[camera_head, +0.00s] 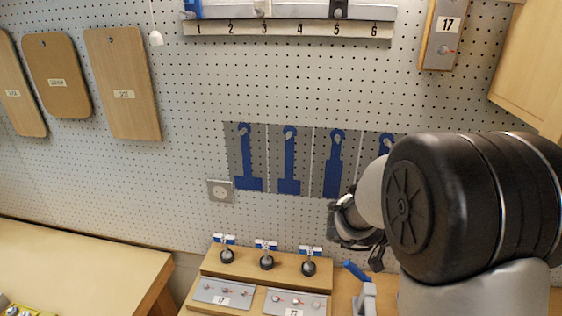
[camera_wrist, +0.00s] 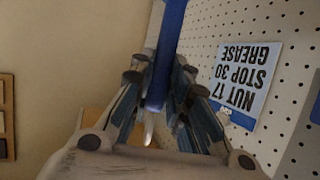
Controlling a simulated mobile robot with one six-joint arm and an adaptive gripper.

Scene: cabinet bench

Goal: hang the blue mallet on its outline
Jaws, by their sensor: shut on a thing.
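My gripper (camera_wrist: 160,95) is shut on a blue bar-like piece (camera_wrist: 171,45), which looks like part of the blue mallet. The bar runs from between the fingers up past the top edge of the wrist view, so its far end is out of sight. In the head view my gripper (camera_head: 360,228) is in front of the pegboard, low and right of the outlines, and what it holds is hidden. Several blue tool outlines (camera_head: 290,160) sit in a row on grey panels. The leftmost outline (camera_head: 245,160) has a wide foot. The rightmost (camera_head: 384,145) is partly covered by my arm.
A numbered rail (camera_head: 290,29) is above, and wooden boards (camera_head: 122,85) hang at left. Below stand a wooden stand with black knobs (camera_head: 267,262) and a grey block with a blue lever (camera_head: 356,271). A socket (camera_head: 220,191) is left of the outlines. A sign (camera_wrist: 249,80) shows upside down.

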